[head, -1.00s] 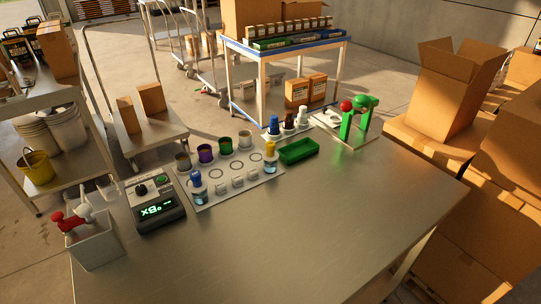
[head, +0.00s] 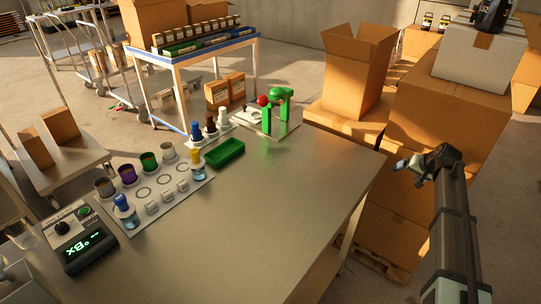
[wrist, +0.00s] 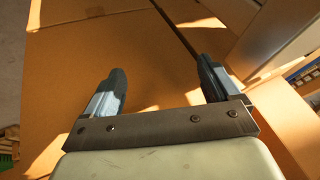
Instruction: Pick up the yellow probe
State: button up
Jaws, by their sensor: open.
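The yellow probe (head: 196,157) looks to be the yellow-topped piece standing upright in a small clear holder at the right side of the pale mat (head: 196,192) on the metal table. A similar blue-topped one (head: 122,202) stands at the mat's near left corner. My gripper (head: 403,165) is off the table's right edge, in front of stacked cardboard boxes and far from the yellow probe. In the wrist view my gripper (wrist: 163,72) is open and empty, with cardboard behind the fingers. The probe is not in the wrist view.
Several coloured cups (head: 148,163) stand along the mat's back. A green tray (head: 225,153) lies right of the yellow probe, and a green stand with a red ball (head: 276,108) is behind. A display device (head: 80,238) is at left. The table's right half is clear.

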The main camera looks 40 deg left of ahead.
jog(key=w+a+r, duration=0.3)
jog(key=a+r, duration=0.1)
jog(key=r, duration=0.5)
jog(key=s+a+r+n+g, duration=0.15)
jog(key=s+a, duration=0.25)
jog(key=a, duration=0.4)
jog(key=s+a+r+n, duration=0.25)
jog(key=s+a, duration=0.25)
jog(key=a, duration=0.3)
jog(key=s+a+r+n+g, duration=0.1)
jog(key=s+a+n, duration=0.25)
jog(key=a, duration=0.45)
notch_tip(320, 180, up, 11)
jog(key=n+g+h, duration=0.2)
jog(key=n+h, duration=0.3)
jog(key=n, duration=0.5)
send_over(196, 161)
jog(key=w, duration=0.2)
jog(key=shift+s+a+f, duration=0.2)
jog(key=shift+s+a, duration=0.05)
jog(key=shift+a, duration=0.2)
jog(key=shift+s, duration=0.25)
jog(key=shift+f, duration=0.2)
notch_tip(196, 161, down, 13)
jog(key=shift+s+f, duration=0.1)
jog(key=shift+f, duration=0.1)
